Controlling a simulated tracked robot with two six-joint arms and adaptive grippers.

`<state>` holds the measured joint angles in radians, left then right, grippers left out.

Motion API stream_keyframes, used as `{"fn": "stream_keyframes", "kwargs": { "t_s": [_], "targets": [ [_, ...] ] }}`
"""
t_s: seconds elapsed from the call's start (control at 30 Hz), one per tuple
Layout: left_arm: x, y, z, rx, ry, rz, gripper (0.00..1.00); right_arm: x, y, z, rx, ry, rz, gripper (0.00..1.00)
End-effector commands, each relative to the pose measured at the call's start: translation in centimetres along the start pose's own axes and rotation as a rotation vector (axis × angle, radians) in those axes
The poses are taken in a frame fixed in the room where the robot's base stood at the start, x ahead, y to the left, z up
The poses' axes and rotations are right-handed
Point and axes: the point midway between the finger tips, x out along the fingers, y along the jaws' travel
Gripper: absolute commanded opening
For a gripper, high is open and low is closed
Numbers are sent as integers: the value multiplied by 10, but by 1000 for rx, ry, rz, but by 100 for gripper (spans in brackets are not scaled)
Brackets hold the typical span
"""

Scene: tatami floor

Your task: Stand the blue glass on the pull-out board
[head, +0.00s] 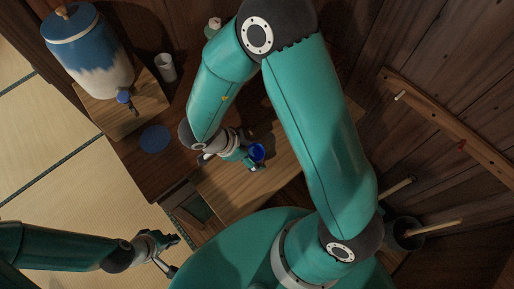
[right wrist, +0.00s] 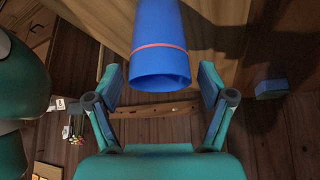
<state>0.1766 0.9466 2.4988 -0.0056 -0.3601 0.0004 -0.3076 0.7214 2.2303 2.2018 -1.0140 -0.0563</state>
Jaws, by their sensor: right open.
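The blue glass (head: 257,151) shows with its mouth up in the head view, over the light wooden pull-out board (head: 228,190). In the right wrist view the blue glass (right wrist: 158,45) has a pink band near its rim and fills the space ahead of my fingers. My right gripper (head: 250,160) is beside it. In the right wrist view, my right gripper (right wrist: 163,92) has its fingers spread to either side of the glass, with gaps. Whether the glass's base touches the board is hidden. My left gripper (head: 172,255) is open and empty at the lower left, away from the glass.
A blue-and-white dispenser (head: 92,55) stands on a wooden stand at the upper left. A white cup (head: 166,68) and a flat blue disc (head: 155,139) are on the dark top. A bucket (head: 403,235) with sticks stands right. A wall rail (head: 450,130) runs at the right.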

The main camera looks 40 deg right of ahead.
Motion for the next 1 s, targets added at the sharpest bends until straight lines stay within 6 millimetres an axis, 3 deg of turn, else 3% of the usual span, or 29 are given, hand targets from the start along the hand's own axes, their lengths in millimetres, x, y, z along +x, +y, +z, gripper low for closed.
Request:
{"fn": "stream_keyframes", "kwargs": {
  "t_s": [0.6, 1.0],
  "targets": [
    [-9, 3, 0, 0, 0, 0, 0, -106, -1, 0, 0, -1, -4, 81],
    [-10, 4, 0, 0, 0, 0, 0, -118, 0, 0, 0, 0, -1, 81]
  ]
}}
